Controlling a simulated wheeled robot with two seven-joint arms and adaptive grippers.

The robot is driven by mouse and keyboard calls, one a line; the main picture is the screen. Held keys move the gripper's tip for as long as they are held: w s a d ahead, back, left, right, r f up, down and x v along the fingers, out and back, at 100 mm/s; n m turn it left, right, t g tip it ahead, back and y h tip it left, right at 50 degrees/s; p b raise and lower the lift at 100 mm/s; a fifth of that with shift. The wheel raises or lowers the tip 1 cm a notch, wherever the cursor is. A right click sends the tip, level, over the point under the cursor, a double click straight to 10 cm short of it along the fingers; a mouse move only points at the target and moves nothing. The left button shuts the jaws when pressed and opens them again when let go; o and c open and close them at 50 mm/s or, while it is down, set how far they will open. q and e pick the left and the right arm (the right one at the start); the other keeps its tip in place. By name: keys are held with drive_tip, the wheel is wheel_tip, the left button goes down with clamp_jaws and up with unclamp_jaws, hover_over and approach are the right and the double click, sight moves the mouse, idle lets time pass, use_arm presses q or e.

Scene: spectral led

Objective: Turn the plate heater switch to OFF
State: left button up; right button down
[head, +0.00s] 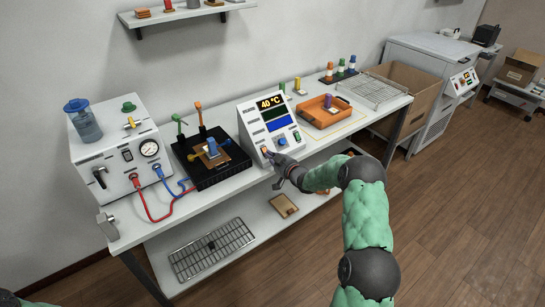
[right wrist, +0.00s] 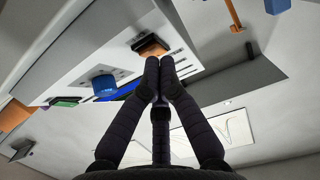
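The plate heater unit is a white box (head: 262,121) with a sloped front, a "40 °C" display (head: 271,102) and a blue screen (head: 278,122). Its orange rocker switch (head: 264,149) is low on the left of the front, and it also shows in the right wrist view (right wrist: 151,46). A blue knob (head: 282,140) sits right of it. My right gripper (head: 271,156) is right at the switch. In the right wrist view its fingertips (right wrist: 160,66) are together, with nothing seen between them. I cannot tell whether they touch the switch or which way it is set. My left gripper is not in view.
A black device (head: 213,172) with green and orange levers stands left of the heater unit. Further left is a white pump box (head: 121,158) with a gauge and red and blue hoses. An orange tray (head: 324,113) and a wire rack (head: 373,92) lie to the right.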

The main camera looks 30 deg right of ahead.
idle(0.3)
drive_tip(key=shift+w+f+b, duration=0.25)
drive_tip(key=shift+f+b, duration=0.8)
drive_tip(key=shift+f, duration=0.1)
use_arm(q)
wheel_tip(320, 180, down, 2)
use_arm(e)
drive_tip(key=shift+r, duration=0.1)
